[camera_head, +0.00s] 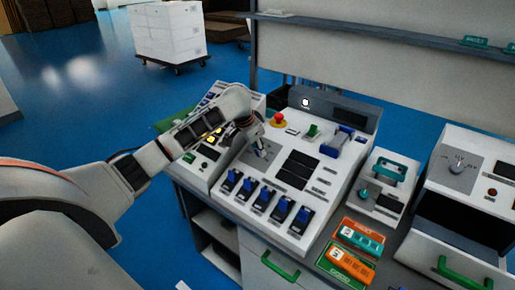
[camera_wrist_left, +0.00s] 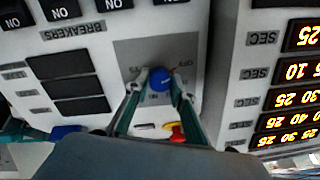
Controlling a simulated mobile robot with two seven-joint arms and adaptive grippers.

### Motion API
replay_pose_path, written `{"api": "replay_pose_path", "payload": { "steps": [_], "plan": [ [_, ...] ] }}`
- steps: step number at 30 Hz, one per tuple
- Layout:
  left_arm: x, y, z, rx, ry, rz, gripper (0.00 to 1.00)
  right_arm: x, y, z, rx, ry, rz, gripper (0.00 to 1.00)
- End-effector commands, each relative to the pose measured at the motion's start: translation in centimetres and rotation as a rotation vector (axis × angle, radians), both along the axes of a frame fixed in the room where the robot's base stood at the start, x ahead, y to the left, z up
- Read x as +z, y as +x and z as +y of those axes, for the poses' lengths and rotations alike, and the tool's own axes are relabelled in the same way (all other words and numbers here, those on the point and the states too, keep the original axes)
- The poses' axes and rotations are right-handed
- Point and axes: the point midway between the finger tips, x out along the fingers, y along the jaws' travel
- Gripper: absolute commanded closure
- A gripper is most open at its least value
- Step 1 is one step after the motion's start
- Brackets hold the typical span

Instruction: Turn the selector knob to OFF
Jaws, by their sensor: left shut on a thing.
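The selector knob (camera_wrist_left: 160,78) is round and blue on a grey plate (camera_wrist_left: 192,48) in the left wrist view. Small labels flank it, upside down and too blurred to read surely. My left gripper (camera_wrist_left: 160,86) has one fingertip on each side of the knob and is shut on it. In the head view my left gripper (camera_head: 260,150) reaches down onto the plate on the middle console (camera_head: 232,203), and it hides the knob. Which way the knob points is unclear. My right gripper is not in view.
Blue breaker switches (camera_head: 266,196) line the console front. A red emergency button (camera_head: 279,119) and a green switch (camera_head: 313,130) lie beyond the gripper. Dark displays (camera_head: 297,168) are to its right. Another knob (camera_head: 458,165) sits on the right unit. Orange and teal devices (camera_head: 361,238) lie in front.

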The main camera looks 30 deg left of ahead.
Motion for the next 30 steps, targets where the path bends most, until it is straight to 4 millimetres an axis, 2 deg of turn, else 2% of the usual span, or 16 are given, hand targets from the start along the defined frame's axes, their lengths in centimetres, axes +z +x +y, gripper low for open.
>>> {"api": "replay_pose_path", "payload": {
  "steps": [20,21,23,30],
  "plan": [
    [-0.08,-0.04,-0.01,0.058,-0.027,0.004,0.98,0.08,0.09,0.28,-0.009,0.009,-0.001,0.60],
    [-0.08,-0.04,-0.01,0.058,-0.027,0.004,0.71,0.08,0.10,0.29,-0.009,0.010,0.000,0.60],
    [-0.08,-0.04,-0.01,0.058,-0.027,0.004,0.60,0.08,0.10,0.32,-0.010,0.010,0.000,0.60],
    [-0.03,-0.01,-0.02,0.057,-0.027,0.003,0.60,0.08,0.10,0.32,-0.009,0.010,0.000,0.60]
  ]
}}
